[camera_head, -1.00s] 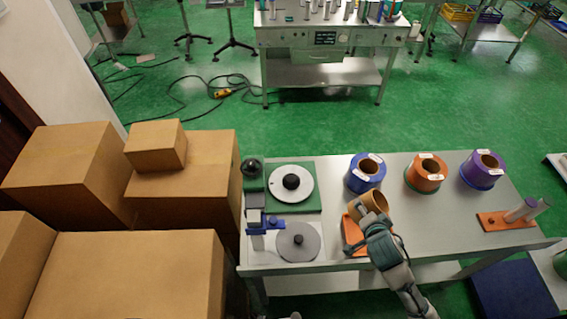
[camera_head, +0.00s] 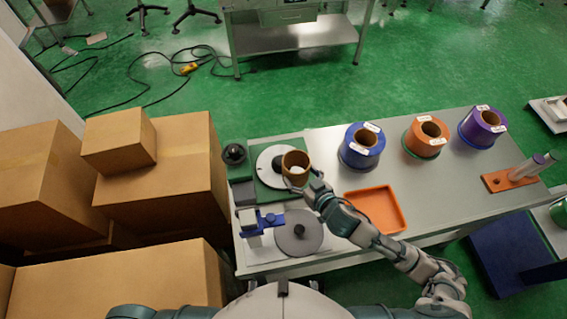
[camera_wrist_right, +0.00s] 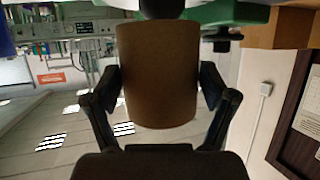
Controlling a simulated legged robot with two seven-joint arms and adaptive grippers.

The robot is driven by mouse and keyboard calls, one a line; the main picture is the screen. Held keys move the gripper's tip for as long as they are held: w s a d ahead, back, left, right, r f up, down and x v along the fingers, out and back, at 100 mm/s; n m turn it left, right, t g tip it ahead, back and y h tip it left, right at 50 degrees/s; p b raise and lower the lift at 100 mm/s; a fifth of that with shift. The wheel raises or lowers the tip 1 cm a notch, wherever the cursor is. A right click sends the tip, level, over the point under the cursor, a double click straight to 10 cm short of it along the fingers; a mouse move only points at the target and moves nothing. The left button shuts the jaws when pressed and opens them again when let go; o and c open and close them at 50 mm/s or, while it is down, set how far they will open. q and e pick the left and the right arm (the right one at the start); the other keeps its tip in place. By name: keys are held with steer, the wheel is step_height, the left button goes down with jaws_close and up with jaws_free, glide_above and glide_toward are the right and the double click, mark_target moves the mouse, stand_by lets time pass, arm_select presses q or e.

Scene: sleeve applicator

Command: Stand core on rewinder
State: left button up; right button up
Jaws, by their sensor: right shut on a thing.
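The core, a brown cardboard tube (camera_head: 296,165), is held by my right gripper (camera_head: 306,187), which is shut on its side. In the right wrist view the core (camera_wrist_right: 158,75) fills the middle between both fingers. In the head view it appears roughly upright, overlapping the right side of the rewinder's pale disc (camera_head: 268,158) on a green base (camera_head: 264,190). A dark hub (camera_head: 279,166) shows just left of the core. I cannot tell whether the core touches the disc. My left gripper is not in view.
A grey disc (camera_head: 312,240) and a blue-topped post (camera_head: 258,219) are at the near left. An empty orange tray (camera_head: 388,226) lies right of them. Blue (camera_head: 359,155), orange (camera_head: 420,147) and purple (camera_head: 476,136) rolls stand behind. Cardboard boxes (camera_head: 165,200) crowd the table's left.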

mark_target(289, 160)
steer(key=w+a, duration=0.2)
steer(key=w, duration=0.1)
steer(key=w+a, duration=0.2)
steer(key=shift+w+f, duration=0.25)
steer(key=shift+f, duration=0.1)
steer(key=shift+w+d+f, duration=0.1)
steer(key=shift+w, duration=0.45)
steer(key=f, duration=0.1)
steer(key=f+b, duration=0.1)
steer(key=f, duration=0.1)
steer(key=shift+w+f, duration=0.1)
steer(key=shift+w, duration=0.25)
steer(key=shift+a+f, duration=0.25)
steer(key=shift+a, duration=0.25)
steer(key=shift+s+a+r, duration=0.1)
steer(key=o, duration=1.6)
steer(key=shift+c, duration=0.2)
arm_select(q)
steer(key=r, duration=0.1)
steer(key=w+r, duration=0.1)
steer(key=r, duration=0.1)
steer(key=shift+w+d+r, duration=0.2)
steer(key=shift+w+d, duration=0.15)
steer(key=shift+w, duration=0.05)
arm_select(e)
steer(key=shift+d, duration=0.2)
